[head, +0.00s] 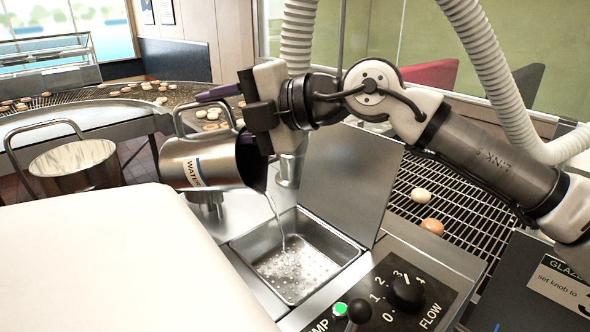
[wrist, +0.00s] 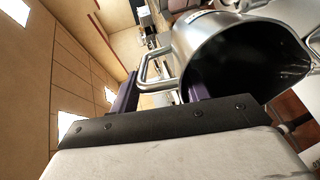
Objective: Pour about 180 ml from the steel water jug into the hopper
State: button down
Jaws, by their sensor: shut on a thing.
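The steel water jug (head: 208,162) is tilted, mouth down to the right, with "WATER" on its side. A thin clear stream (head: 277,219) falls from its lip into the hopper (head: 296,262), a square steel basin with a perforated bottom. Small splashes show where it lands. My gripper (head: 225,97) is shut on the jug's handle, above the jug body. In the wrist view the jug (wrist: 235,55) shows its dark open mouth, with the gripper fingers (wrist: 160,95) by the handle. The water level inside the jug is hidden.
An open steel lid (head: 345,180) stands behind the hopper. A panel with a FLOW knob (head: 407,290), a lever and a lit green lamp lies in front. A bucket (head: 75,165) stands at left. Wire conveyors carry buns (head: 432,226). A white surface (head: 110,265) fills the left foreground.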

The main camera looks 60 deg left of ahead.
jog(key=shift+w+d+f+b, duration=0.4)
jog(key=shift+d+b, duration=0.1)
jog(key=shift+b, duration=0.25)
